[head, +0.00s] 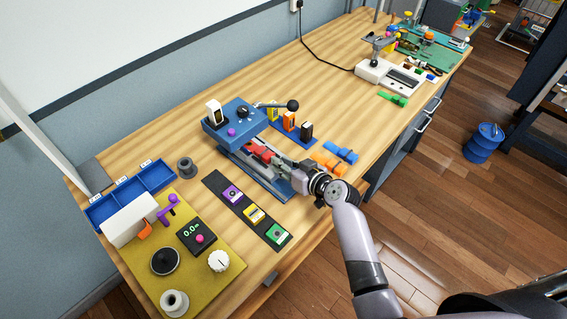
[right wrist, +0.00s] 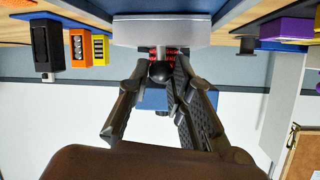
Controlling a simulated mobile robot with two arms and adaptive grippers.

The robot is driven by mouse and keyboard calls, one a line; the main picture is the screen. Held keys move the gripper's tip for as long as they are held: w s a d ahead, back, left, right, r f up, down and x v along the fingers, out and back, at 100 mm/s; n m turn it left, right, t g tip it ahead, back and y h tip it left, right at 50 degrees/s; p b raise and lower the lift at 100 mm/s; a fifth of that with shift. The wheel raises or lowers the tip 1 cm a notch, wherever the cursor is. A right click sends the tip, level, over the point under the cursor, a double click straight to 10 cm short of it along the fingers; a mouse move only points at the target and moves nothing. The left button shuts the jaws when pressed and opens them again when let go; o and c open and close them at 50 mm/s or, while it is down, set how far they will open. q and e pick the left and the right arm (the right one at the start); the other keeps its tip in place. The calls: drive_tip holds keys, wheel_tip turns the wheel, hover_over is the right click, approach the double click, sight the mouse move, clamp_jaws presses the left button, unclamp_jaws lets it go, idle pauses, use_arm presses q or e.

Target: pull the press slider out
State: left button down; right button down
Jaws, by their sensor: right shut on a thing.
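The blue press (head: 232,118) stands near the middle of the bench, with a black-knobbed lever on top and a long base running toward the bench's front edge. Its slider, with a red part (head: 260,152), lies low on that base and is partly covered by my gripper. My right gripper (head: 283,167) reaches in from the front right. In the right wrist view its fingers (right wrist: 162,82) are closed around a dark round knob (right wrist: 159,71) in front of a pale grey plate (right wrist: 160,31). My left gripper is not in view.
A dark strip with purple, yellow and green blocks (head: 254,214) lies close on the left. A blue strip with yellow, orange and black blocks (head: 289,121) lies behind on the right. Orange and blue pieces (head: 340,154) lie right of the gripper. A yellow mat (head: 200,272) holds several devices.

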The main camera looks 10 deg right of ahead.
drive_tip(key=s+d, duration=0.2)
drive_tip(key=s, duration=0.1)
drive_tip(key=s+d+b, duration=0.1)
drive_tip(key=s+d, duration=0.1)
drive_tip(key=s, duration=0.1)
drive_tip(key=s+d, duration=0.2)
drive_tip(key=s, duration=0.1)
drive_tip(key=shift+s+d, duration=0.15)
drive_tip(key=shift+s, duration=0.1)
drive_tip(key=shift+w+f, duration=0.1)
drive_tip(key=c, duration=1.8)
unclamp_jaws()
drive_tip(key=shift+o, duration=1.3)
drive_tip(key=shift+s+d, duration=0.1)
drive_tip(key=shift+s, duration=0.15)
drive_tip(key=shift+o, duration=0.5)
drive_tip(key=shift+w, duration=0.1)
drive_tip(key=v, duration=1.2)
